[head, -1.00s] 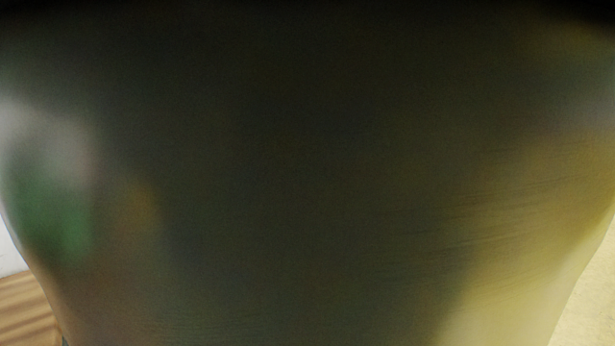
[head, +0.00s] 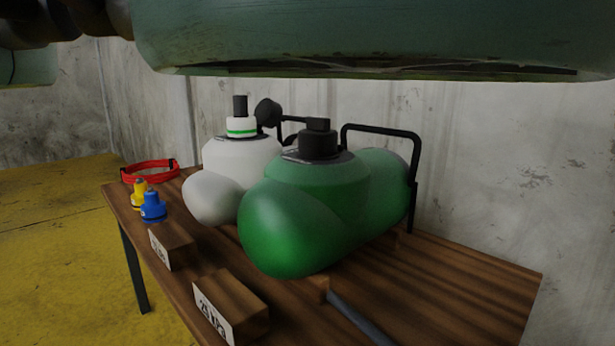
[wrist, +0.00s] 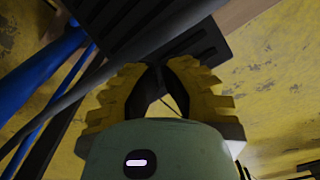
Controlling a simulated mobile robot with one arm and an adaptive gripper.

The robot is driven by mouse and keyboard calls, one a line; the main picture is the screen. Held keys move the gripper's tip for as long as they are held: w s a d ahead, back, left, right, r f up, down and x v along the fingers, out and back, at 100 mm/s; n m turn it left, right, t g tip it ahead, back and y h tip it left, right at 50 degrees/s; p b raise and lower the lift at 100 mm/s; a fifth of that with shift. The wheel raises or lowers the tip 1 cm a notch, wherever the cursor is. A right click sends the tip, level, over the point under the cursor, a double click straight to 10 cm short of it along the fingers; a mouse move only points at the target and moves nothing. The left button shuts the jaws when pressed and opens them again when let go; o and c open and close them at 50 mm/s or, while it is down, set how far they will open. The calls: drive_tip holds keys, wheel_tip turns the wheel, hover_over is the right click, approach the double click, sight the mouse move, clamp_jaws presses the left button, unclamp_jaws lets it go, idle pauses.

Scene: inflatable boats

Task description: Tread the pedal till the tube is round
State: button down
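In the wrist view, my gripper (wrist: 160,68) has two yellow ribbed fingers whose dark tips come together, with nothing seen between them. A black ribbed plate (wrist: 150,25), which looks like the pedal, lies beyond the fingertips at the top. I cannot tell whether the fingertips touch it. A dark grey bar (wrist: 80,93) crosses in front of the plate from the left. The head view shows neither my fingers nor the plate. I cannot make out for sure which thing is the tube or how round it is.
Blue tubing (wrist: 40,68) runs at left over a yellow floor (wrist: 270,80). In the head view, a wooden bench (head: 480,275) holds green (head: 285,230) and white (head: 240,160) rounded bodies, blue (head: 153,207) and yellow (head: 139,194) caps, a red ring (head: 150,170) and labelled blocks.

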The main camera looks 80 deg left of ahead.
drive_tip(key=shift+f, duration=0.1)
idle(0.3)
wheel_tip(320, 180, down, 9)
drive_tip(key=b, duration=0.7)
drive_tip(key=shift+s+d+f+b, duration=0.1)
drive_tip(key=shift+s+f+b, duration=0.05)
drive_tip(key=shift+b, duration=0.25)
drive_tip(key=f+b, duration=0.2)
drive_tip(key=shift+s+f, duration=0.3)
drive_tip(key=shift+f, duration=0.1)
drive_tip(key=shift+s+f, duration=0.15)
drive_tip(key=r+p, duration=0.2)
drive_tip(key=r, duration=0.1)
drive_tip(key=w+r+p, duration=0.1)
drive_tip(key=r+p, duration=0.1)
drive_tip(key=r, duration=0.1)
drive_tip(key=r+p, duration=0.2)
drive_tip(key=r, duration=0.2)
drive_tip(key=shift+w+a, duration=0.25)
drive_tip(key=shift+d+r, duration=0.1)
drive_tip(key=shift+r, duration=0.1)
drive_tip(key=shift+s+d, duration=0.1)
drive_tip(key=shift+s, duration=0.15)
drive_tip(key=shift+w, duration=0.1)
